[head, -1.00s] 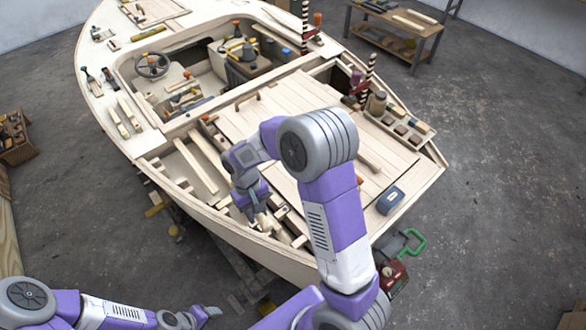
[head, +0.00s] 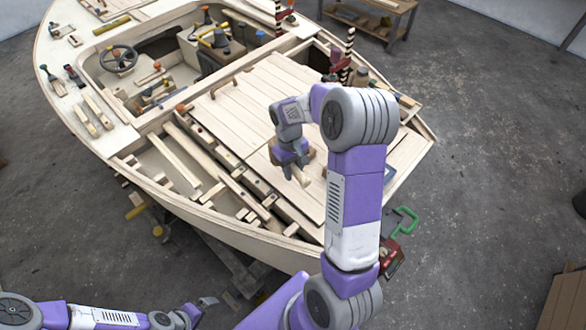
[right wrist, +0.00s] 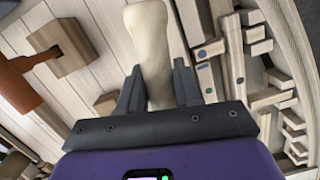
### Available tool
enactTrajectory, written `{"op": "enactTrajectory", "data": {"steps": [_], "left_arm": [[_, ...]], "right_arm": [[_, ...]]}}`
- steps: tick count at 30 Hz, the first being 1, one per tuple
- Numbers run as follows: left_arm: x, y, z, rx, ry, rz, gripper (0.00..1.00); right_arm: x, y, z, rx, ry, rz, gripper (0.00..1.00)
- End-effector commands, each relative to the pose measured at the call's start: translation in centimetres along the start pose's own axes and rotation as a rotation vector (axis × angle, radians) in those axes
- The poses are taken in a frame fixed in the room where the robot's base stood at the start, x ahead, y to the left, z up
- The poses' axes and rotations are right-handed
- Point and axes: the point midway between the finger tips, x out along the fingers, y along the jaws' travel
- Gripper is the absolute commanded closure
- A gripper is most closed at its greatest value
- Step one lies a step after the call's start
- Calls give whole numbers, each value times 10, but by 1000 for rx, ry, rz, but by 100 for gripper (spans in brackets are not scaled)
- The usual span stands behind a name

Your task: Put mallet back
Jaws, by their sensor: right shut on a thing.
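My right gripper (head: 292,172) is over the planked hatch. In the right wrist view its fingers (right wrist: 158,88) are shut on a pale, rounded wooden handle (right wrist: 148,40). The handle points out past the fingertips. I cannot see a head on it, and its other end is hidden by the gripper. A mallet-like tool with a brown wooden block head (right wrist: 62,48) and an orange handle (right wrist: 15,85) lies beside the gripper, at the left of the right wrist view. My left gripper (head: 207,301) is low at the bottom of the head view, away from the hull; its jaw state is unclear.
The plywood hull (head: 215,222) fills the middle. Its open side bay (head: 172,165) holds wooden strips and small blocks. The hatch (head: 245,105) has bare planks left of my right gripper. A striped post (head: 348,52) stands beyond it. A workbench (head: 375,18) is at the back.

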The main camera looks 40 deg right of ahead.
Motion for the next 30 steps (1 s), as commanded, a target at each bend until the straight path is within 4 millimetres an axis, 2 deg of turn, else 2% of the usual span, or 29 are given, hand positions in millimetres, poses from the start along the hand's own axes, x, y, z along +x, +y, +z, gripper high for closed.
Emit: {"op": "enactTrajectory", "data": {"steps": [9,15,30], "left_arm": [[32,-12,-1,0,0,0,0],[43,-16,-2,0,0,0,0],[44,-16,-2,0,0,0,0]], "right_arm": [[40,1,-7,0,0,0,100],[56,1,-10,0,1,0,100],[60,1,-11,0,1,0,100]]}}
